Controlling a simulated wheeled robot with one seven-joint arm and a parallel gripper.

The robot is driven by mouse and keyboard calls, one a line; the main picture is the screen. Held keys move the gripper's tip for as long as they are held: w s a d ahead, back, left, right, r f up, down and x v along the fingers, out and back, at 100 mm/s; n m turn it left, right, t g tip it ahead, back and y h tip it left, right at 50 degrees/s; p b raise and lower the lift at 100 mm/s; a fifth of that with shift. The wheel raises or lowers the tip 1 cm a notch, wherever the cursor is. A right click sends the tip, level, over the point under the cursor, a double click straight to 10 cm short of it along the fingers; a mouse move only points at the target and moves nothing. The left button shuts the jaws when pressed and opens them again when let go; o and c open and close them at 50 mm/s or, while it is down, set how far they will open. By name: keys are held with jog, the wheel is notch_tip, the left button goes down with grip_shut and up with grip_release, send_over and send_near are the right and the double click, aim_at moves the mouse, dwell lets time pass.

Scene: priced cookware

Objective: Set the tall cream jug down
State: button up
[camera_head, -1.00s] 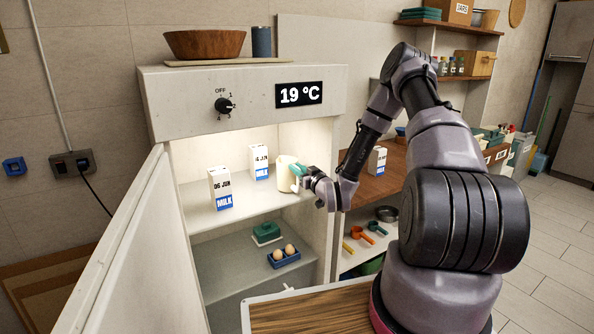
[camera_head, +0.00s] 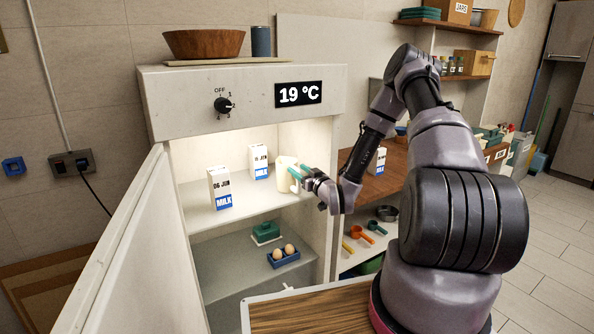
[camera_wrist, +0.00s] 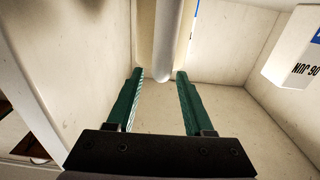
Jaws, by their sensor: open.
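The tall cream jug (camera_head: 284,178) stands upright on the upper shelf of the lit cabinet, near its right wall. Its handle faces my gripper (camera_head: 299,175). In the wrist view the handle (camera_wrist: 165,50) hangs in line with the gap between the two green fingers. My gripper (camera_wrist: 160,76) is open, with a finger on each side and clear space between them. The fingertips are close to the handle; I cannot tell whether they touch it.
Two milk cartons, a front one (camera_head: 220,189) and a back one (camera_head: 258,162), share the shelf left of the jug. An egg tray (camera_head: 284,258) and green dish (camera_head: 266,232) sit below. The cabinet door (camera_head: 115,250) hangs open at left.

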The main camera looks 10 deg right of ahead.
jog(key=v, duration=1)
jog(key=w+d+r+g+h, duration=0.3)
jog(key=d+r+g, duration=0.15)
jog(key=r, duration=0.45)
jog(key=s+r+m+g+h, duration=0.3)
jog(key=s+r, duration=0.3)
jog(key=r, duration=0.6)
jog(key=s+a+r+m+g+y, duration=0.1)
jog(key=s+r, duration=0.5)
jog(key=s, duration=0.6)
jog(key=s+a+r+m+g+y, duration=0.1)
jog(key=s+a+r, duration=0.4)
jog(key=s, duration=0.7)
jog(key=r+m+g, duration=0.1)
jog(key=m, duration=0.1)
jog(key=shift+s+r+m+y, duration=0.25)
jog(key=shift+s+m+y, duration=0.05)
jog(key=shift+s+m, duration=0.1)
jog(key=shift+d, duration=0.1)
